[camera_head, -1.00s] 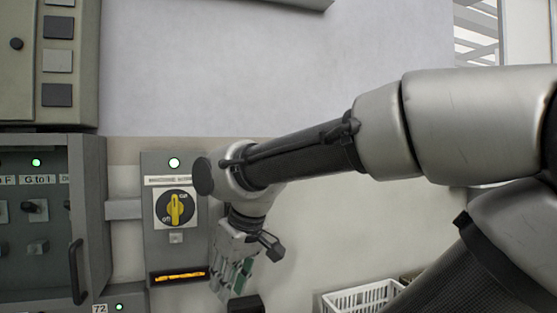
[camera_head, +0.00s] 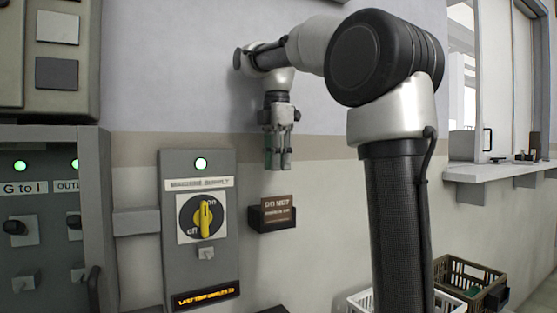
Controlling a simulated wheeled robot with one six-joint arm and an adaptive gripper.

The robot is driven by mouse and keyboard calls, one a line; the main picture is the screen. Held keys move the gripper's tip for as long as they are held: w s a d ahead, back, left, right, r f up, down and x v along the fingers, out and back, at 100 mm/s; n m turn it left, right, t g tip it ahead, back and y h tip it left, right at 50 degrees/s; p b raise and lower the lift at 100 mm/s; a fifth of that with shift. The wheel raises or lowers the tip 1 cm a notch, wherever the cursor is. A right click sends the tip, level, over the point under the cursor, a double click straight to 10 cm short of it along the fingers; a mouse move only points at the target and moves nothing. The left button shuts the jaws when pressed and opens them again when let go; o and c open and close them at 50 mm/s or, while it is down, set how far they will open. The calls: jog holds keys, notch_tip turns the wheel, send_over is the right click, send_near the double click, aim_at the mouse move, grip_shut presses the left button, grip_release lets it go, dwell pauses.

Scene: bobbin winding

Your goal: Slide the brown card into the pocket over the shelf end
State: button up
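A brown card (camera_head: 279,209) with pale lettering starting "DO NOT" stands upright in a small dark holder (camera_head: 256,219) on the wall, right of the switch panel. My gripper (camera_head: 279,167) points down above the card, apart from it. A pale shelf (camera_head: 512,171) runs along the right wall below a window opening. A small grey plate (camera_head: 461,143) is above its near end; I cannot tell whether this is the pocket.
The grey switch panel (camera_head: 172,231) has a yellow rotary switch (camera_head: 205,219) and a lit green lamp. A grey cabinet (camera_head: 45,265) stands at left. Crates (camera_head: 470,275) sit low at right. My arm crosses the space before the right wall.

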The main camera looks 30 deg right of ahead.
jog(key=shift+f, duration=4.3)
grip_shut()
jog(key=shift+r, duration=3.8)
